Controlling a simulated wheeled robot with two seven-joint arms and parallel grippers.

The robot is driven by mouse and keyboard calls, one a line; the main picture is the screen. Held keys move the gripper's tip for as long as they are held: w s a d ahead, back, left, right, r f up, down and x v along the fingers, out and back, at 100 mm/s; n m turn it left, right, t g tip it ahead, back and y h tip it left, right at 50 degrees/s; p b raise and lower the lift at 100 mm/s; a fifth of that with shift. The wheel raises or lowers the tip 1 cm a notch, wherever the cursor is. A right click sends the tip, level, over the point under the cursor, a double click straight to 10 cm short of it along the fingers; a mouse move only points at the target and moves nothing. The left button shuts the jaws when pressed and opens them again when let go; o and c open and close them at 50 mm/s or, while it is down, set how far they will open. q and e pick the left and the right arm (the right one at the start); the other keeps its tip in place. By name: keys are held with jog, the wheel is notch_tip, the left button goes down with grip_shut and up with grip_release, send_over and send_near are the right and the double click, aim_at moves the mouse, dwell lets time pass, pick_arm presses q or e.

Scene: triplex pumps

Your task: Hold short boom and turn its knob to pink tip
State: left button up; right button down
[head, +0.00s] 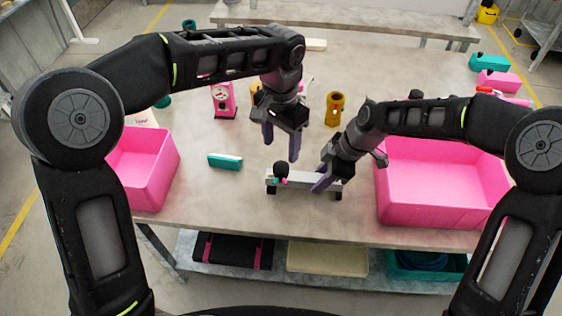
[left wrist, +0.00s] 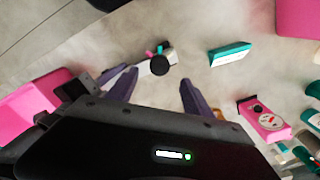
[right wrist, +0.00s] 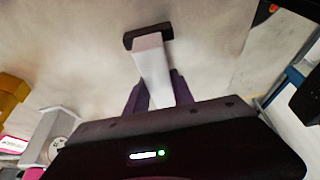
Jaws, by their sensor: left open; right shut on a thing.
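The short boom (head: 300,188), a pale grey bar with dark end feet, lies near the table's front edge. My right gripper (head: 322,182) is shut on its right part; the right wrist view shows the bar (right wrist: 154,68) between the fingers. A black round knob (head: 281,169) sits at the boom's left end, with a pink tip and a teal tip beside it. The knob (left wrist: 160,65), pink tip (left wrist: 149,54) and teal tip (left wrist: 160,49) show in the left wrist view. My left gripper (head: 281,146) is open and empty, above and behind the knob, apart from it.
A pink bin (head: 440,208) stands at the right and another pink bin (head: 150,178) at the left. A teal and white block (head: 225,160) lies left of the boom. A pink gauge stand (head: 222,101) and a yellow cylinder (head: 334,108) stand behind.

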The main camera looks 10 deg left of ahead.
aim_at(281, 166)
pick_arm(q)
notch_tip(281, 166, down, 7)
jog(key=shift+f, duration=0.1)
dwell(0.3)
grip_shut()
dwell(0.5)
